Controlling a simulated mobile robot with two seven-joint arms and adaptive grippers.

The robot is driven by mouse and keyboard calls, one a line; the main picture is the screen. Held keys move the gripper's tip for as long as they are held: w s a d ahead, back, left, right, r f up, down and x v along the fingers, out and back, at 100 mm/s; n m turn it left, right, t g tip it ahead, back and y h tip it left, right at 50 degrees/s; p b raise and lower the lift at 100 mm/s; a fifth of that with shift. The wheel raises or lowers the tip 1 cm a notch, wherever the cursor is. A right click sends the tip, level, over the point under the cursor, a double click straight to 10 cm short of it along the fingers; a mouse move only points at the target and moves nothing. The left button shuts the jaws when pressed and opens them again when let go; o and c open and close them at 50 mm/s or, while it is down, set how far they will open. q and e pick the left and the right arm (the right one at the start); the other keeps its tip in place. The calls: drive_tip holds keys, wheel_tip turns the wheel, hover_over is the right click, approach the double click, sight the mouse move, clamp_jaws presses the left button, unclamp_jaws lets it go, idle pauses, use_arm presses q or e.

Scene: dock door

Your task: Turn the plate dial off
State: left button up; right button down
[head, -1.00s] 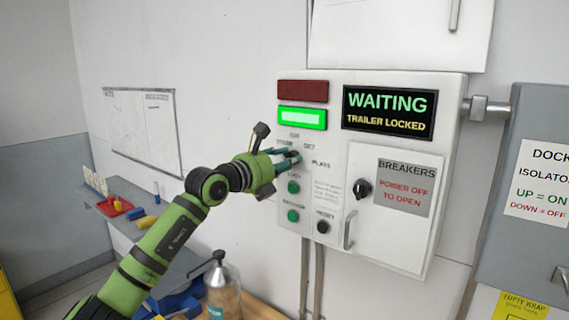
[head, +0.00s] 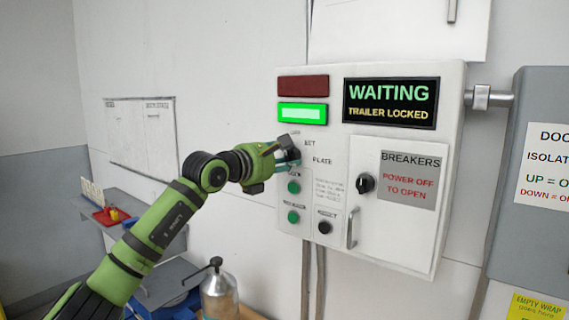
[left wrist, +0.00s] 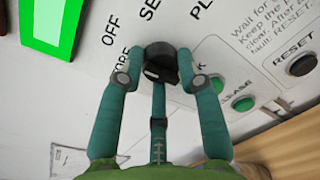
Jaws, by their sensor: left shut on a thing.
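The plate dial (left wrist: 162,58) is a black round knob on the white control box, left of the word PLATE. Around it in the left wrist view are the printed words OFF, SET and part of a word ending in ORE. A pale mark shows on the knob's lower left, but I cannot tell which word it points to. My left gripper (head: 290,152) is at the dial, its teal fingers (left wrist: 158,82) shut around the knob from several sides. In the head view the fingers mostly hide the dial. My right gripper is not in view.
Green buttons (head: 293,187) and a black reset button (head: 324,227) sit just below the dial. A lit green lamp (head: 303,114) is above it. The breaker door (head: 395,208) with its black knob is at right. A bottle (head: 220,292) stands below.

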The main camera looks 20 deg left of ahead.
use_arm(q)
drive_tip(key=shift+s+r+m, duration=0.1)
drive_tip(key=shift+r+m, duration=0.3)
drive_tip(key=shift+r, duration=0.05)
drive_tip(key=o, duration=1)
drive_tip(key=shift+o, duration=0.7)
drive_tip(key=shift+f, duration=0.1)
drive_tip(key=shift+d+f, duration=0.1)
drive_tip(key=shift+f, duration=0.1)
drive_tip(key=shift+s+a, duration=0.25)
drive_tip(key=v, duration=1.1)
drive_tip(key=shift+s, duration=0.25)
